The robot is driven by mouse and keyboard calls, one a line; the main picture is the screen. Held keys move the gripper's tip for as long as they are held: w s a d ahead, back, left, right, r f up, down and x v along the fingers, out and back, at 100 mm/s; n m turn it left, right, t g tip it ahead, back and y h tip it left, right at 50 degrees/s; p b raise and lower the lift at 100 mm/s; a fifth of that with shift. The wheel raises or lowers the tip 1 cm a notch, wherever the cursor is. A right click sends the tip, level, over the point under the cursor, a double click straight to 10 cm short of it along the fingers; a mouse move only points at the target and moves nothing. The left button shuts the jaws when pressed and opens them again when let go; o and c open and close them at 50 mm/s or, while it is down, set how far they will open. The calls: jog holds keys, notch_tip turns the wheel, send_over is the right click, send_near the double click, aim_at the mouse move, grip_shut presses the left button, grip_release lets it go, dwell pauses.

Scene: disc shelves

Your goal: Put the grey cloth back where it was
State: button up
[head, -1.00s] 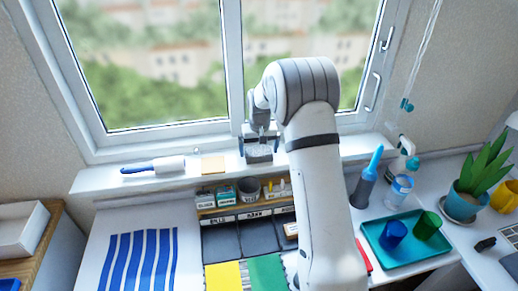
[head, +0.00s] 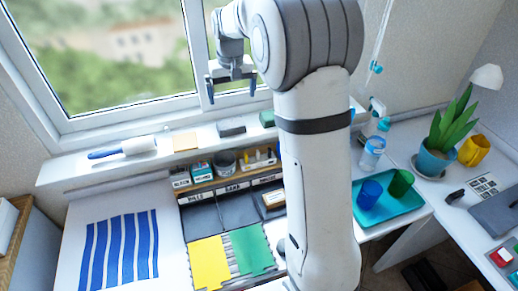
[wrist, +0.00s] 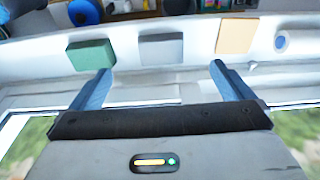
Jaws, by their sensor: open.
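The grey cloth (head: 231,127), a small folded dark-grey block, lies flat on the white window sill, between a tan piece and a green block. It also shows in the wrist view (wrist: 161,48), paler, lying on the sill in line with the space between my fingers. My gripper (head: 231,94) is open and empty, above the cloth and in front of the window glass. Its two blue fingers also show spread apart in the wrist view (wrist: 160,68). Nothing is between them.
On the sill (head: 95,170) are a lint roller (head: 122,149), the tan piece (head: 185,142) and the green block (head: 267,118). Below is a desk organizer (head: 222,187) with small items. A teal tray (head: 392,208) with cups stands right. My arm hides part of the sill and desk.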

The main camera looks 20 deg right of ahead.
jog(key=s+r+t, duration=0.1)
jog(key=s+r, duration=0.3)
jog(key=s, duration=1.2)
jog(key=s+f, duration=0.4)
jog(key=s, duration=1.2)
jog(key=shift+s+t, duration=0.15)
jog(key=shift+t, duration=0.25)
